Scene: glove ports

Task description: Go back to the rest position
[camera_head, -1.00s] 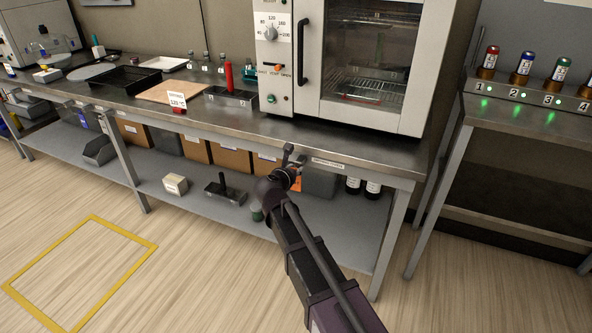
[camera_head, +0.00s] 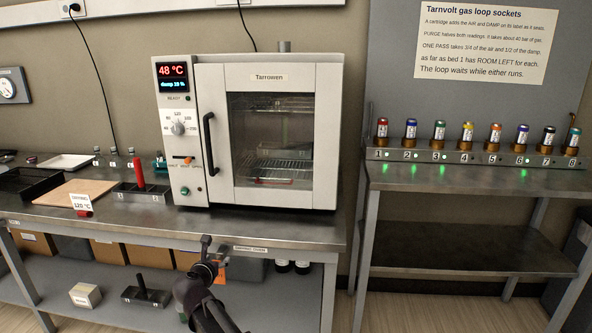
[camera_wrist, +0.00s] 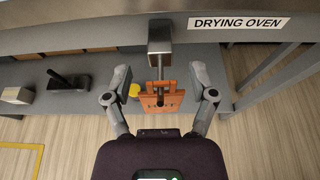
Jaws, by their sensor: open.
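My gripper (camera_wrist: 162,100) is open in the wrist view, its two fingers spread apart with an orange tag (camera_wrist: 161,99) showing between and beyond them. The tag hangs below a metal bracket (camera_wrist: 160,38) on the bench's front edge; I cannot tell that either finger touches it. In the head view my arm rises from the bottom, and my gripper (camera_head: 206,252) is small and dark in front of the bench edge. The orange tag (camera_head: 221,272) shows partly beside it.
The drying oven (camera_head: 268,130) stands shut on the bench (camera_head: 270,226), reading 48 °C. A shelf of boxes (camera_head: 108,252) lies below. A separate table (camera_head: 470,180) at the right bears several coloured cartridges in a numbered rack (camera_head: 475,157). Open floor lies in front.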

